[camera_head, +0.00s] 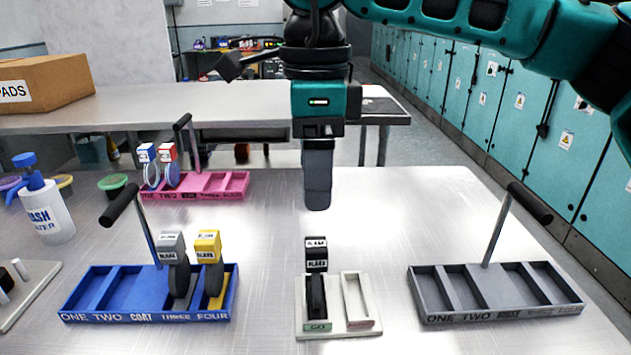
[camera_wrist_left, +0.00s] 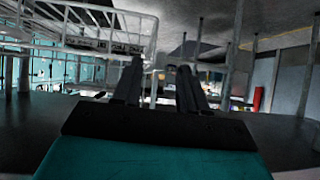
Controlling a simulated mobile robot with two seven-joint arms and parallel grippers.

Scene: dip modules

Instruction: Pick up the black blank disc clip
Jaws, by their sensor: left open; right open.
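The black blank disc clip (camera_head: 316,254) stands upright in the left slot of a small white holder (camera_head: 338,330). Its labelled head is on top and its dark disc sits in the slot. The holder's right slot is empty. My right gripper (camera_head: 317,192) points straight down, above and behind the clip in the head view, apart from it. Its fingers are seen edge-on, so one hides the other; it is open and holds nothing visible. My left gripper (camera_wrist_left: 158,85) shows in the left wrist view, open and empty, facing the room away from these objects.
A blue rack (camera_head: 130,317) holds a grey clip (camera_head: 172,247) and a yellow clip (camera_head: 208,247). A grey rack (camera_head: 500,317) with an upright handle is empty. A pink rack (camera_head: 215,193) holds two clips. A wash bottle (camera_head: 47,212) stands left. Metal table is clear around the holder.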

